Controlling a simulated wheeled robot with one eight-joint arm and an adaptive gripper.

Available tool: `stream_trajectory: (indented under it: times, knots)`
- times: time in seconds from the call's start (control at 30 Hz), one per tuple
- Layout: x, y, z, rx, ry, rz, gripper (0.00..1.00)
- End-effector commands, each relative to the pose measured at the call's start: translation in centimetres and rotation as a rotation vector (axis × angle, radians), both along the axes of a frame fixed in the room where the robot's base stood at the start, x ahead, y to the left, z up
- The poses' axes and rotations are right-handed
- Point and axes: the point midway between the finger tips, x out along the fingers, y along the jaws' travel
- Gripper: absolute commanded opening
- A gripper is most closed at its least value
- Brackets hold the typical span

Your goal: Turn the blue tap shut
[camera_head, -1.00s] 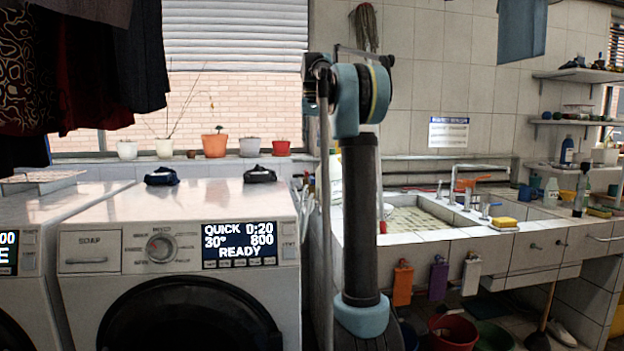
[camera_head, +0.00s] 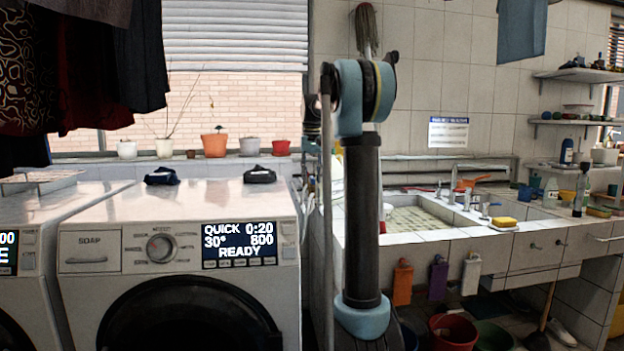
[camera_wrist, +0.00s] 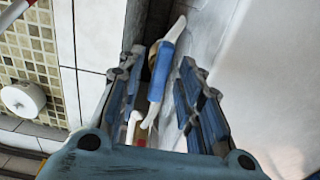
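In the head view, a metal tap (camera_head: 480,168) with a long spout stands at the sink (camera_head: 408,219) on the right. Small fittings stand by its base, with a small bluish one (camera_head: 487,205) near the yellow sponge. It is too small to tell its handle position. My gripper is hidden in the head view. In the wrist view, my gripper (camera_wrist: 160,72) is open, its fingers apart on both sides of the picture.
A washing machine (camera_head: 190,260) fills the left. A yellow sponge (camera_head: 503,222) lies on the sink edge. Buckets (camera_head: 452,331) stand on the floor below. The wrist view shows a white round object (camera_wrist: 22,98) by greenish tiles and a pale wall on the right.

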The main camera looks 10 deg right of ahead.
Motion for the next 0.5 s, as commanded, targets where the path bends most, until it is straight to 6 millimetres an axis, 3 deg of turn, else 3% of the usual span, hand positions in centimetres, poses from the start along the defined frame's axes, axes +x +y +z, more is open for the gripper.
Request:
stream_trajectory:
  times: [0.23, 0.27, 0.4, 0.5]
  knots:
    - [0.0, -0.02, -0.1, 0.0, 0.0, 0.0, 0.33]
    - [0.0, -0.02, -0.1, 0.0, 0.0, 0.0, 0.31]
    - [0.0, -0.03, -0.09, 0.0, 0.0, 0.0, 0.0]
    - [0.0, -0.05, -0.09, 0.0, 0.0, -0.001, 0.0]
